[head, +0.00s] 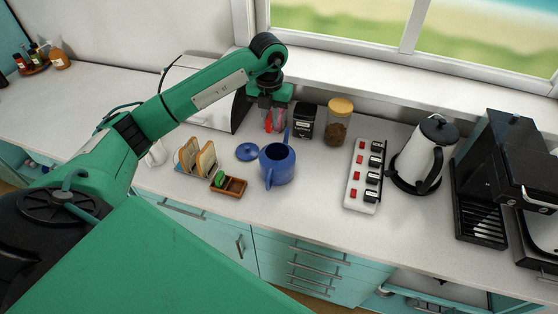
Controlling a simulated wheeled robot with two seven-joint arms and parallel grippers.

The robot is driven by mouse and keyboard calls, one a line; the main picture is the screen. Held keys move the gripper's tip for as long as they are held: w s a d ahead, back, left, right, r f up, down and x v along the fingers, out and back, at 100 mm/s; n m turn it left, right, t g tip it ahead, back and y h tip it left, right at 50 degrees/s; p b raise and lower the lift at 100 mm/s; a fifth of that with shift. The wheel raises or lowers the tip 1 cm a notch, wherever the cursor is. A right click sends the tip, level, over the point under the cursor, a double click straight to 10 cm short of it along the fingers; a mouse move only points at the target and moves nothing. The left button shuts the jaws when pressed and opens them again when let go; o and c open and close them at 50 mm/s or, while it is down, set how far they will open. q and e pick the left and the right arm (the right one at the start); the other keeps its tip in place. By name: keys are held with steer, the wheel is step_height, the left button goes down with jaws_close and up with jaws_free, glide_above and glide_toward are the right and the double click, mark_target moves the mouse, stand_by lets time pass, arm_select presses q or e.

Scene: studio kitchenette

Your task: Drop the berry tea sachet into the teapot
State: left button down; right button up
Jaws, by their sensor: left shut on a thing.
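A blue teapot (278,166) stands open on the counter, and its round blue lid (246,152) lies on the counter to its left. My left gripper (271,118) is above and behind the teapot, pointing down. It is shut on a small reddish thing, which looks like the berry tea sachet (268,124); the fingers partly hide it. A small brown wooden tray (236,188) sits in front and to the left of the teapot, with a green sachet (219,179) in its left compartment. My right gripper is not in view.
A black canister (306,121) and a lidded jar (338,123) stand right of the gripper. A toast rack (197,157) is left of the teapot. A white switch strip (361,190), kettle (421,157) and coffee machine (488,184) stand further right. The counter between teapot and strip is clear.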

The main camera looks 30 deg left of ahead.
mark_target(271, 128)
arm_select(q)
step_height(271, 128, down, 6)
steer(key=b, duration=0.2)
steer(key=shift+r+b, duration=0.15)
steer(key=shift+b, duration=0.2)
steer(key=c, duration=1.3)
jaws_free()
steer(key=shift+c, duration=0.2)
steer(key=shift+r, duration=0.1)
steer(key=shift+r+b, duration=0.3)
steer(key=shift+r, duration=0.25)
step_height(271, 128, up, 11)
steer(key=shift+f+b, duration=0.15)
steer(key=shift+b, duration=0.95)
steer(key=shift+r, duration=0.95)
